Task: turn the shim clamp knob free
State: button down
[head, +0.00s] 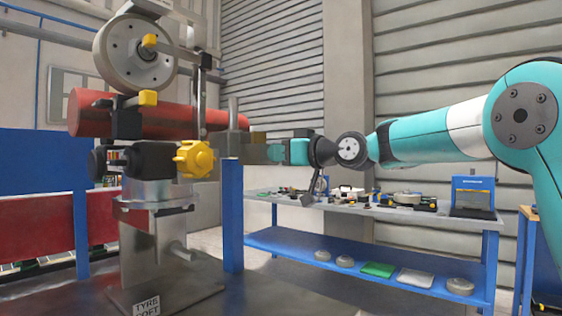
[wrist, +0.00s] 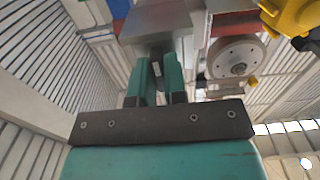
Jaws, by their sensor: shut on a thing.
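The yellow lobed knob (head: 194,159) sits on a black clamp block (head: 150,159) on the metal stand. It also shows at the top right of the wrist view (wrist: 290,14), apart from my fingers. My gripper (head: 270,153) is to the right of the knob, level with it. In the head view this plate (head: 252,154) lies between knob and gripper. I cannot tell whether its far end is inside the clamp.
A red cylinder (head: 150,117) and a grey wheel (head: 135,52) are above the clamp. A blue post (head: 232,215) stands below the plate. A blue workbench (head: 370,210) with small parts stands behind. Open air surrounds my arm on the right.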

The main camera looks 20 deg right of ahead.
dwell(0.5)
jog(key=c, duration=1.2)
grip_release()
jog(key=shift+a, duration=0.1)
jog(key=shift+o, duration=0.2)
jog(key=b+v, duration=0.3)
jog(key=v, duration=1.4)
